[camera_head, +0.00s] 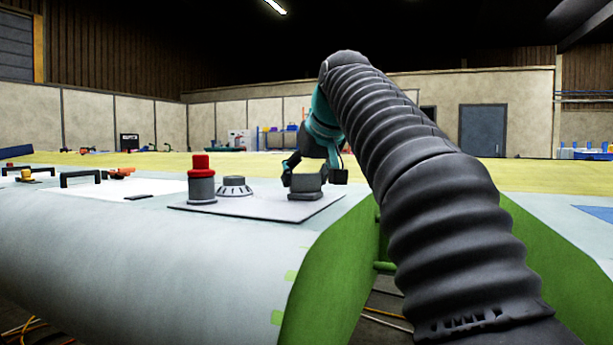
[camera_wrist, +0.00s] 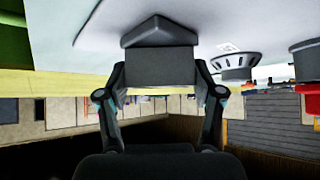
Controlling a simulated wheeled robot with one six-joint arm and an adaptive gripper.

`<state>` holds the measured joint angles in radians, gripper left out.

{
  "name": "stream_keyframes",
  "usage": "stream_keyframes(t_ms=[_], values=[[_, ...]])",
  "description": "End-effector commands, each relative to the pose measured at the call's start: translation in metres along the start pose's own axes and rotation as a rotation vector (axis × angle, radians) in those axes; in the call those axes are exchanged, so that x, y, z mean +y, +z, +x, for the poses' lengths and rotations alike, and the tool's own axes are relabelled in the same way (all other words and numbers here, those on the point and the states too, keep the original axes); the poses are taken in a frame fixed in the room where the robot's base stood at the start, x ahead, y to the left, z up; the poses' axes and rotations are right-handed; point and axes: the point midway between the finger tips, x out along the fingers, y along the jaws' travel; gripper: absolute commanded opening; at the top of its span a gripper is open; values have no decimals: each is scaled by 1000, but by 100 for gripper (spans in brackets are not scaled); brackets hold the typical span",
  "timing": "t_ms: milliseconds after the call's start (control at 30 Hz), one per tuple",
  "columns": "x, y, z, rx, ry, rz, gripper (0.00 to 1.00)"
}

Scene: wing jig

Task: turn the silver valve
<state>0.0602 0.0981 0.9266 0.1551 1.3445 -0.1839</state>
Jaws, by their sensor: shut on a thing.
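The silver valve appears as a grey, block-shaped knob on a wider base (camera_head: 306,184), at the right end of a pale panel (camera_head: 255,208) on the wing. In the wrist view the valve (camera_wrist: 155,65) fills the centre, seen upside down. The fingers' inner contact faces are partly hidden, and I cannot tell how far the valve is turned.
Left of the valve on the panel are a round grey dial (camera_head: 235,187) and a red-topped button (camera_head: 201,180). Black handles (camera_head: 82,178) and small coloured parts lie farther left. The green wing edge (camera_head: 325,265) drops off below the panel.

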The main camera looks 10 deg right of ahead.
Motion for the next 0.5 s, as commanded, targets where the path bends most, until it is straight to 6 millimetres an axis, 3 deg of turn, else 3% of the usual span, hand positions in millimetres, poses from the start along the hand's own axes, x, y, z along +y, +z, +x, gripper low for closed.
stream_keyframes(t_ms=[500], values=[[-3,0,1,-3,160,152,32]])
